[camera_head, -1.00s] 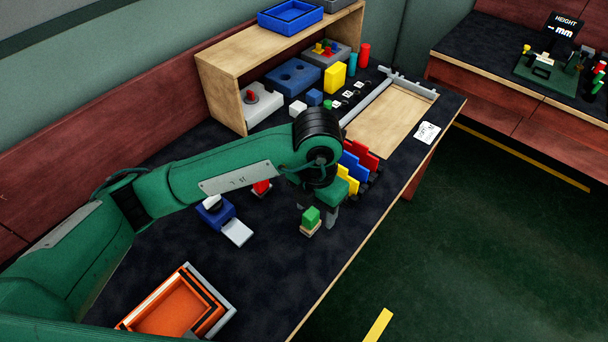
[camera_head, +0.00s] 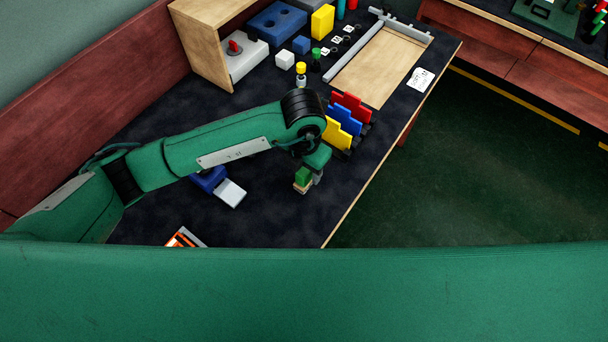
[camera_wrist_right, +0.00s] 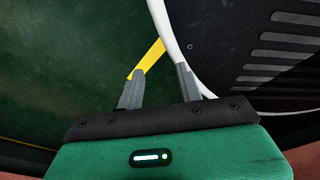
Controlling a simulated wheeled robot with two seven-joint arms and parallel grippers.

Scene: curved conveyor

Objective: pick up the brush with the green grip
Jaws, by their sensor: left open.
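The brush with the green grip (camera_head: 302,176) stands on the dark table, its pale base down, near the front edge in the head view. My left gripper (camera_head: 309,181) is right at the brush, just behind it and to its right. Its jaws are open; the fingers are partly hidden, and I cannot tell whether they touch the grip. My right gripper (camera_wrist_right: 160,87) shows in the right wrist view, with its fingers apart and nothing between them.
Yellow, blue and red stepped pieces (camera_head: 345,120) stand close behind the left gripper. A blue block with a white plate (camera_head: 230,193) lies to the left. An orange tray (camera_head: 182,238) is mostly hidden by a green part of my body.

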